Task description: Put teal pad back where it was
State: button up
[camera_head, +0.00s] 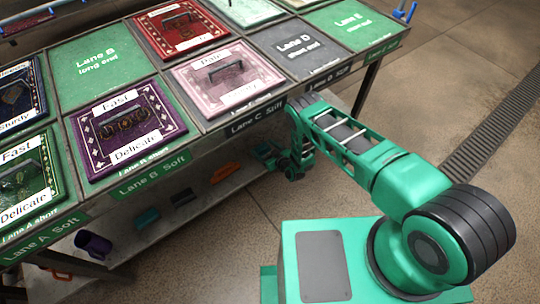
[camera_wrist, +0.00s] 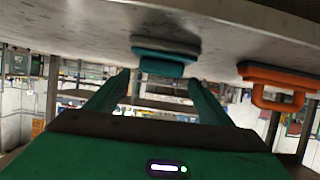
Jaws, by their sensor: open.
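The teal pad (camera_head: 147,218) lies on the lower shelf under the table, left of centre in the head view. In the wrist view, which looks upside down, the teal pad (camera_wrist: 166,48) is ahead, roughly in line with the gap between the fingers, its block-like grip pointing down in the picture. My gripper (camera_wrist: 158,80) is open, with nothing seen between its fingers and the pad apart from them. In the head view my gripper (camera_head: 275,158) is low beside the table's front edge, partly under it, to the right of the pads.
An orange pad (camera_wrist: 278,76) with a loop handle is right of the teal pad in the wrist view; it also lies on the shelf (camera_head: 224,172). A dark pad (camera_head: 180,196) and a purple object (camera_head: 93,244) are there too. The tabletop (camera_head: 230,122) overhangs the shelf.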

jog(key=v, duration=0.9)
jog(key=shift+s+d, duration=0.2)
jog(key=shift+s, duration=0.15)
jog(key=shift+w+r, duration=0.15)
